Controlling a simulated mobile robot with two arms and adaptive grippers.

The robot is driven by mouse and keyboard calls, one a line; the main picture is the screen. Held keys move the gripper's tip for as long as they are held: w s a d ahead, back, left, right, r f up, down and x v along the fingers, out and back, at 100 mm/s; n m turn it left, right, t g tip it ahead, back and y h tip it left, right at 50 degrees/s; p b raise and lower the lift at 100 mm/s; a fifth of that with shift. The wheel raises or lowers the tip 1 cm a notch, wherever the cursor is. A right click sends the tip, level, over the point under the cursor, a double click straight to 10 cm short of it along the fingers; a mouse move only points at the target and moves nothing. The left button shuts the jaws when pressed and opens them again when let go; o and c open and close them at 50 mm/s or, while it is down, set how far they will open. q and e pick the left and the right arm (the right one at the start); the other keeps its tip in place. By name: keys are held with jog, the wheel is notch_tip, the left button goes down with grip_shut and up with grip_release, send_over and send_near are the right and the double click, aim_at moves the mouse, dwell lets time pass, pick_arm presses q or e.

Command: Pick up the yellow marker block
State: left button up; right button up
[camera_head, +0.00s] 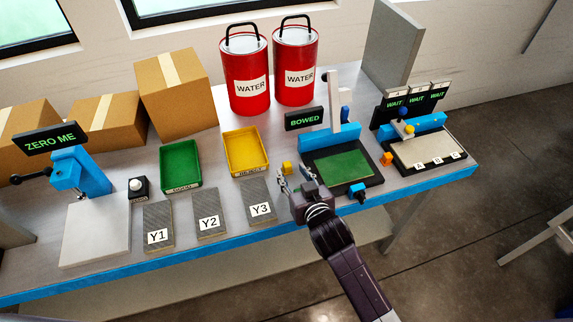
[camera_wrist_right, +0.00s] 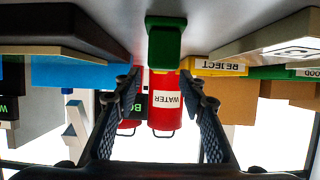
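A small yellow block (camera_head: 287,168) stands on the bench, left of the board with the green panel. My right gripper (camera_head: 294,177) is low over the front of the bench, with its fingertips just short of this block. In the right wrist view, which is upside down, my right gripper (camera_wrist_right: 162,77) is open, with nothing between its fingers. A green block (camera_wrist_right: 163,42) shows there ahead of the gap between the fingertips; I cannot tell whether it is the block that looks yellow from the head. My left gripper is not in view.
The yellow REJECT tray (camera_head: 246,152) and green GOOD tray (camera_head: 181,166) stand to the left. The board with the green panel (camera_head: 343,167) is close on the right. An orange block (camera_head: 387,159) stands farther right. Red WATER cans (camera_head: 246,84) stand behind. Plate Y3 (camera_head: 259,202) lies left of the gripper.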

aim_at(288, 165)
jog(key=shift+w, duration=0.15)
jog(key=shift+w+a, duration=0.15)
jog(key=shift+w, duration=0.2)
jog(key=p+x, duration=0.1)
jog(key=x, duration=0.2)
jog(key=shift+w, duration=0.1)
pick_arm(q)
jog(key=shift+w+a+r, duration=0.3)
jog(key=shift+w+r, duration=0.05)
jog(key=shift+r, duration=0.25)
pick_arm(e)
jog(key=shift+w+a+f, duration=0.25)
jog(key=shift+w+f, duration=0.15)
jog(key=shift+w, duration=0.15)
jog(key=shift+c, duration=0.5)
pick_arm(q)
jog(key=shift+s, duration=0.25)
pick_arm(e)
jog(key=c, duration=0.9)
